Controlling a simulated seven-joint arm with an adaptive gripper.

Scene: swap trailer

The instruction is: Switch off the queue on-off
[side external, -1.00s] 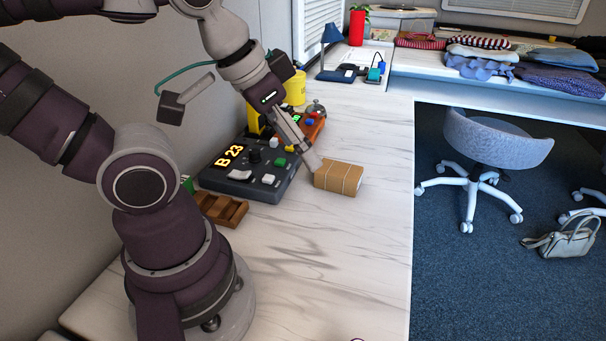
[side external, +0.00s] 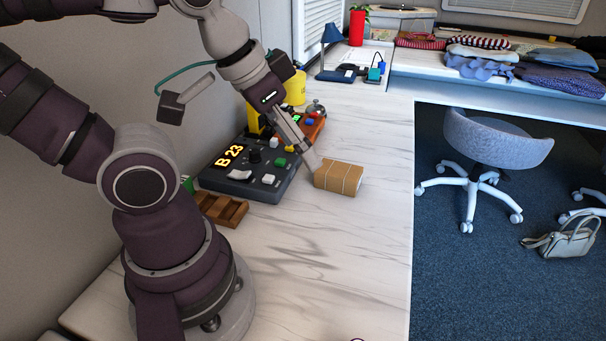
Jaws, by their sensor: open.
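The dark queue console (side external: 225,185) stands on the marble counter beside my arm. Its display (side external: 229,158) is lit and reads B 23 in yellow. Its top carries a dark knob (side external: 255,156), a green button (side external: 280,162), a white button (side external: 268,179) and a pale rocker-like part (side external: 240,175). I cannot tell which of these is the on-off, nor read its position. My gripper (side external: 313,161) is open, pointing down beyond the console's right side, close to the brown parcel. Whether it touches the parcel is unclear. My gripper hides part of the console's far end.
The tied brown parcel (side external: 338,179) lies right of the console. A wooden tray (side external: 221,209) sits at the console's near side. A red-brown box with buttons (side external: 315,127), a bell (side external: 316,107) and a yellow container (side external: 295,90) stand behind. The near counter is clear.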

